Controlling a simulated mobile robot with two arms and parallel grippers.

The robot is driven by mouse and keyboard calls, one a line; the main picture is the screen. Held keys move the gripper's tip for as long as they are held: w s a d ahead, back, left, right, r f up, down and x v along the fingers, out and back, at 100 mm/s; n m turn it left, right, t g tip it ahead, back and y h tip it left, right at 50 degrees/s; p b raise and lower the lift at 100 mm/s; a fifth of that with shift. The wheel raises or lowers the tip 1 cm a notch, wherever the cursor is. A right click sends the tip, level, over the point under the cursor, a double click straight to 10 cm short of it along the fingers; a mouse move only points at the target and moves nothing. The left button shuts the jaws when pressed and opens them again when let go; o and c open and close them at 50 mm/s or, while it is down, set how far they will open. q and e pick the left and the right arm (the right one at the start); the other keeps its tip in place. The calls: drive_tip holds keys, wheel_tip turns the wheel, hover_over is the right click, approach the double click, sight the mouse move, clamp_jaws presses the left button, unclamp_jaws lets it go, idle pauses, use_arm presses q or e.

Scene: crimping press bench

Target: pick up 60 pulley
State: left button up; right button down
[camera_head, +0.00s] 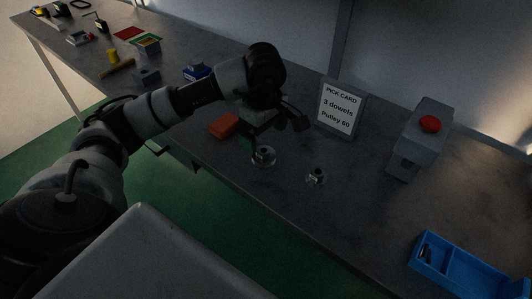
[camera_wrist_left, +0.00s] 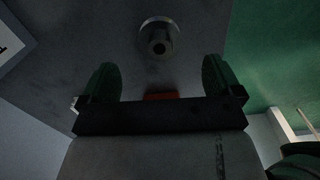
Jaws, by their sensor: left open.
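Two silvery metal pulleys stand on the dark bench in the head view: a larger flanged pulley (camera_head: 263,157) and a smaller pulley (camera_head: 316,177) to its right. No size mark is readable on either. My left gripper (camera_head: 273,130) is over the bench just above and behind the larger pulley in the picture. In the left wrist view my left gripper (camera_wrist_left: 160,75) has its two green fingers wide apart with nothing between them. One round flanged pulley with a central hub (camera_wrist_left: 158,38) lies beyond the fingertips, not touching them. My right gripper is not in view.
An orange-red block (camera_head: 224,125) lies left of the gripper. A pick card (camera_head: 341,107) reads "3 dowels, Pulley 60". A grey press with a red button (camera_head: 430,124) stands at right, a blue tray (camera_head: 460,270) at lower right. Several tools lie at far left.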

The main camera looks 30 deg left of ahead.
sight(264, 150)
use_arm(q)
drive_tip(key=shift+a+f+p, duration=0.15)
drive_tip(key=shift+f+p, duration=0.55)
drive_tip(key=shift+f, duration=2.45)
drive_tip(key=shift+w, duration=0.1)
drive_tip(key=c, duration=1.1)
